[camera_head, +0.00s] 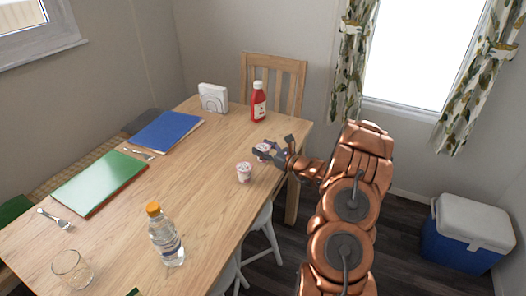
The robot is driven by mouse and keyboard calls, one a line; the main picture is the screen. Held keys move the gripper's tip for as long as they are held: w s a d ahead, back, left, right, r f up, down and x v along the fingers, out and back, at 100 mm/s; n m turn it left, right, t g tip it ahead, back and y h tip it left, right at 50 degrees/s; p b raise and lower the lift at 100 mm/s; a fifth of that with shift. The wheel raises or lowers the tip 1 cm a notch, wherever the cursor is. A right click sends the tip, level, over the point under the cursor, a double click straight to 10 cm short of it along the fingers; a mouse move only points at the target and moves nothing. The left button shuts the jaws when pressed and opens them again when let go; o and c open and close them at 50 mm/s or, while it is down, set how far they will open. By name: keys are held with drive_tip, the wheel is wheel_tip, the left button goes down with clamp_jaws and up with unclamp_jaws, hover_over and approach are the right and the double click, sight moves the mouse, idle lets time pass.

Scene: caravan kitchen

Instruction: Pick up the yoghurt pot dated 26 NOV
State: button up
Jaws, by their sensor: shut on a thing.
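My gripper (268,153) is over the table's right edge, shut on a small white and pink yoghurt pot (262,148). The gripper's fingers hide part of this pot. A second yoghurt pot (244,173) stands upright on the table, a little nearer and to the left of my gripper, apart from it. The dates on both pots are too small to read, so I cannot tell which is dated 26 NOV. I cannot tell whether the held pot still touches the table.
The wooden table (185,185) holds a red sauce bottle (258,103), napkin holder (213,98), blue placemat (166,131), green placemat (101,182), water bottle (165,238) and glass (72,269). A chair (273,66) stands behind. A cool box (467,236) is on the floor at right.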

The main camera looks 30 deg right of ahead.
sight(263, 147)
drive_tip(key=shift+r, duration=0.2)
drive_tip(key=shift+r+b, duration=0.35)
drive_tip(key=shift+r, duration=1.05)
drive_tip(key=shift+s+a+r, duration=0.1)
drive_tip(key=shift+s+r, duration=0.1)
drive_tip(key=shift+r, duration=0.05)
drive_tip(key=s+a, duration=0.2)
drive_tip(key=s, duration=0.2)
drive_tip(key=s+a+b, duration=0.1)
drive_tip(key=s+a, duration=0.2)
drive_tip(key=s, duration=0.1)
drive_tip(key=s+a+r+b, duration=0.1)
drive_tip(key=s+a, duration=0.1)
drive_tip(key=s, duration=0.2)
drive_tip(key=shift+s+a+r, duration=0.1)
drive_tip(key=shift+s+a, duration=0.05)
drive_tip(key=shift+s+a+r+b, duration=0.1)
drive_tip(key=shift+s+a+b, duration=0.3)
drive_tip(key=shift+s, duration=0.15)
